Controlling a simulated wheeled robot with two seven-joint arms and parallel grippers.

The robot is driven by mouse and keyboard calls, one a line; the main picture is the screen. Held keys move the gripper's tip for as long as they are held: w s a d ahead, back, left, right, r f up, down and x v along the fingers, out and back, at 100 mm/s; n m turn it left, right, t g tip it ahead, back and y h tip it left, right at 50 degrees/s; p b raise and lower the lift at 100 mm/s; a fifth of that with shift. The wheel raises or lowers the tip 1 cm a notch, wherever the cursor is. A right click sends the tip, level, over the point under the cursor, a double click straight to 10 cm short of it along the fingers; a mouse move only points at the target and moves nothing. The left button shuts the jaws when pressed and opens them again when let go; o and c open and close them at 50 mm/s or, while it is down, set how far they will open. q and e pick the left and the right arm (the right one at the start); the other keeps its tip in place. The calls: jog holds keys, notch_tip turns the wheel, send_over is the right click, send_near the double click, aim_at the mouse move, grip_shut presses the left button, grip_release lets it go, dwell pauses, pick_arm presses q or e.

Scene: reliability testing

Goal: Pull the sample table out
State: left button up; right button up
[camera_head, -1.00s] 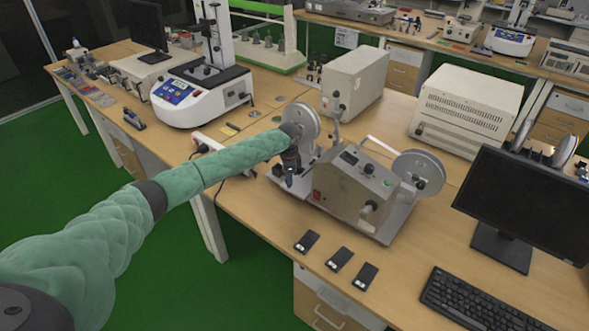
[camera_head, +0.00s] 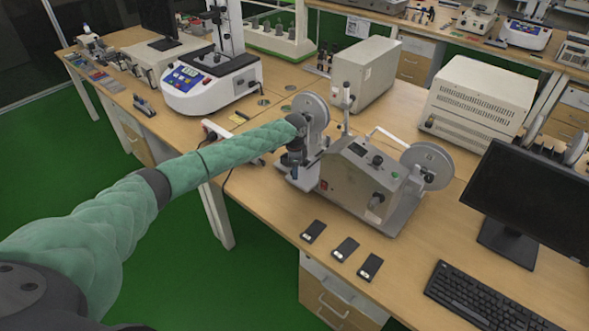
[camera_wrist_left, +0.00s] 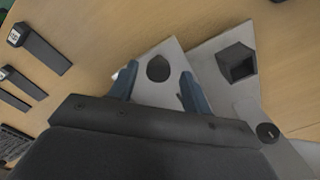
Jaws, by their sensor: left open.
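A beige bench-top machine (camera_head: 362,178) with a display, a red switch and grey discs at both ends stands on the wooden bench. At its left end is a light grey plate (camera_head: 304,182), which I take as the sample table. The left wrist view shows the plate (camera_wrist_left: 172,48) with a dark round spot on it. My left gripper (camera_head: 294,170) points down over this end. In the left wrist view its blue fingers (camera_wrist_left: 158,88) are apart, with the plate's near part between or below them. Contact cannot be told. My right gripper is not in view.
Several small black blocks lie in front of the machine, one of them here (camera_head: 345,249). A monitor (camera_head: 530,200) and keyboard (camera_head: 490,300) stand to the right. A white instrument with a blue panel (camera_head: 210,85) stands at the back left. The bench's front edge runs close by.

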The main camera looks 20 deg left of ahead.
pick_arm(q)
jog(key=shift+r, duration=0.35)
notch_tip(320, 180, up, 6)
jog(key=b, duration=0.2)
jog(key=shift+f+b, duration=0.25)
jog(key=shift+b, duration=0.05)
jog(key=shift+r, duration=0.7)
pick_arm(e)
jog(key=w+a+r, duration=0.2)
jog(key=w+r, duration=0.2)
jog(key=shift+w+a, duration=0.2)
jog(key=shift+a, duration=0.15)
pick_arm(q)
jog(key=shift+f, duration=0.1)
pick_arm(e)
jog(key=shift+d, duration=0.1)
